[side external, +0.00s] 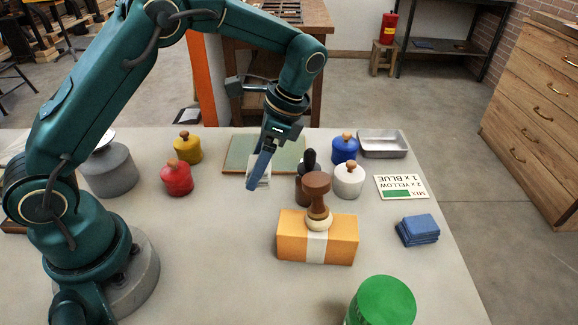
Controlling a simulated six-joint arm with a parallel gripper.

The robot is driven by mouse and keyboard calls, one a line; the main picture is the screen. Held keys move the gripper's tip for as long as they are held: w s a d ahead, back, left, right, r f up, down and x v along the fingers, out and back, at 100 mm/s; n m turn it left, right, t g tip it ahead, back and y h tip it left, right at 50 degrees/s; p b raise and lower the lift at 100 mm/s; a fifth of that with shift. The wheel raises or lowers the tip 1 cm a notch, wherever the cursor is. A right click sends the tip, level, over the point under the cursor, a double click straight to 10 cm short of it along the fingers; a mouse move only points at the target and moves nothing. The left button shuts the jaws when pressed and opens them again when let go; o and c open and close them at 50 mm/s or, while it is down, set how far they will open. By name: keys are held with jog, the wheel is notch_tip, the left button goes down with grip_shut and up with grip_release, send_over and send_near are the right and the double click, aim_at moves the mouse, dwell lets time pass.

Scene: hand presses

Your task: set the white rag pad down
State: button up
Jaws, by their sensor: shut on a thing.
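My gripper (258,172) points down over the front edge of the green slab (238,158) and is shut on the white rag pad (264,181). The pad shows as a small pale piece at the fingertips, partly hidden by the blue fingers. I cannot tell whether the pad touches the surface below or hangs just above it.
A dark-handled tool (309,165) and white pot (349,179) stand close right; a blue pot (344,149) and metal tray (383,144) are behind. An orange box (290,237) bears a wooden stamp (317,195). Red (177,179) and yellow pots (187,149) stand left.

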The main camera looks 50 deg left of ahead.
aim_at(260, 181)
jog(key=shift+w+d+f, duration=0.1)
jog(key=shift+d+f, duration=0.1)
jog(key=shift+f, duration=1.9)
jog(key=shift+f, duration=0.1)
jog(key=o, duration=1.2)
jog(key=shift+o, duration=0.2)
